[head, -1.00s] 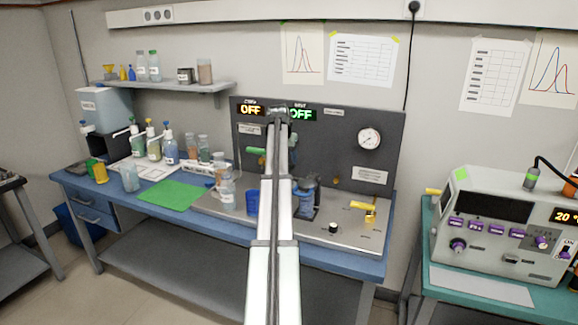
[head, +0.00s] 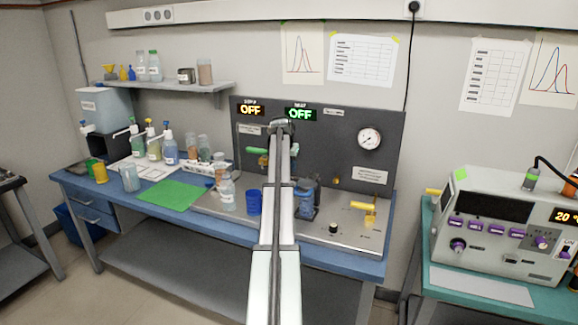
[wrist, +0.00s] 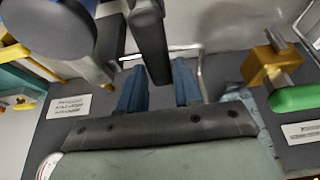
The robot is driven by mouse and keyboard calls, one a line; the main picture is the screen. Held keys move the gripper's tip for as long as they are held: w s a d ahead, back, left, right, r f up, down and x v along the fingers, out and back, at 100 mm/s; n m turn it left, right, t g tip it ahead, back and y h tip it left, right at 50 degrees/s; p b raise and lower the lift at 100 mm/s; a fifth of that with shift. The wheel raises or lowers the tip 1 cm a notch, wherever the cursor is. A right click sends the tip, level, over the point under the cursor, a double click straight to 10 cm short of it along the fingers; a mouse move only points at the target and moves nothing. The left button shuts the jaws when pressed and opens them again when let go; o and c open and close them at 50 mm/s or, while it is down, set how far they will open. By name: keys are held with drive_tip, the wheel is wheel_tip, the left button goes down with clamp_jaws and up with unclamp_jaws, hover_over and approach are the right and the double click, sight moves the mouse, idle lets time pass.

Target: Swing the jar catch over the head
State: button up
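My gripper (wrist: 158,92) shows its two blue fingers apart in the wrist view, which sees the bench panel upside down. A dark upright bar (wrist: 149,35) reaches toward the gap between the fingers; contact is unclear. I cannot tell for sure which dark bar is the jar catch. In the head view, the blue jar assembly (head: 306,203) stands just right of my arm, which partly hides it. My gripper's fingers are hidden there.
A brass valve with a green handle (head: 257,150) is left of my arm, also in the wrist view (wrist: 295,97). A blue cup (head: 254,203) and clear bottle (head: 227,195) stand close by. A yellow handle (head: 363,206) and black knob (head: 333,229) are to the right; a gauge (head: 369,139) is above.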

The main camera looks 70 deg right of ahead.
clamp_jaws()
drive_tip(key=shift+s, duration=0.1)
idle(0.4)
drive_tip(key=shift+s+a+m+g+y, duration=0.75)
drive_tip(key=shift+s+a+m, duration=0.05)
drive_tip(key=shift+m, duration=2.2)
drive_tip(key=shift+s+a+m+g+y, duration=0.75)
drive_tip(key=shift+a+m, duration=0.1)
drive_tip(key=shift+m, duration=2.15)
drive_tip(key=shift+s+a+m+g+y, duration=0.7)
drive_tip(key=shift+s+a+m, duration=0.1)
drive_tip(key=shift+m, duration=2.2)
drive_tip(key=shift+o, duration=2.1)
unclamp_jaws()
